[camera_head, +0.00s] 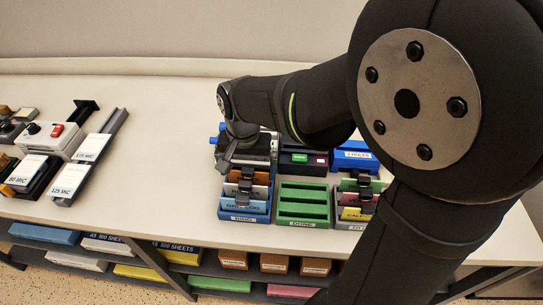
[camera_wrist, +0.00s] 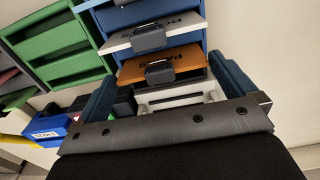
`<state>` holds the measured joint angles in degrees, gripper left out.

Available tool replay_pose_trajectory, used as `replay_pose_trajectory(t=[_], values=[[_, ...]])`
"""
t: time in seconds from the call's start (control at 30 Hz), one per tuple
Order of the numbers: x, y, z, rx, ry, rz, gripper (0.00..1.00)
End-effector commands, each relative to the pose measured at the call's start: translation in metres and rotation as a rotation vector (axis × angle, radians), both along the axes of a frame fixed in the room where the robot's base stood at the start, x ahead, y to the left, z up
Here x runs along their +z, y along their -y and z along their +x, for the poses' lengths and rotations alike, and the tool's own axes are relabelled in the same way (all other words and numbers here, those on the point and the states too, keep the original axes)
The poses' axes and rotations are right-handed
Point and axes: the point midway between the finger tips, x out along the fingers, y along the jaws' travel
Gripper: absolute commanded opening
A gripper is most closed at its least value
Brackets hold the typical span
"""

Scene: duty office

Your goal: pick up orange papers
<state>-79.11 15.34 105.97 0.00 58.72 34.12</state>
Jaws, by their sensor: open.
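The orange papers (camera_wrist: 190,61) are an orange card with a dark clip (camera_wrist: 159,72) on its edge, standing in a slot of the blue rack (camera_wrist: 125,14). In the head view the orange card (camera_head: 262,178) shows small at the rack's back, partly covered by clips. My gripper (camera_wrist: 164,78) is open, its two blue-grey fingers on either side of the orange card's clip end in the wrist view. Nothing is held between them. I cannot tell whether a finger touches the card. In the head view my gripper (camera_head: 236,160) is at the rack's back, partly hidden.
A white card (camera_wrist: 180,27) with its own clip is beside the orange one. An empty green rack (camera_head: 303,204) stands right of the blue rack (camera_head: 245,217), and another card rack (camera_head: 352,222) beyond it. Dark devices stand behind. The table's middle left is clear.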

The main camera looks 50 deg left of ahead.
Motion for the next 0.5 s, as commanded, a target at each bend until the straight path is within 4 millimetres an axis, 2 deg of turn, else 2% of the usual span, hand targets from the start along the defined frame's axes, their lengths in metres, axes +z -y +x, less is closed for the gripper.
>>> replay_pose_trajectory(t=[0.13,0.4,0.5], values=[[-0.016,0.000,0.000,0.000,0.000,-0.001,1.00],[-0.018,0.000,0.000,0.000,0.001,0.001,1.00],[-0.018,0.000,0.000,0.000,0.001,0.001,0.80]])
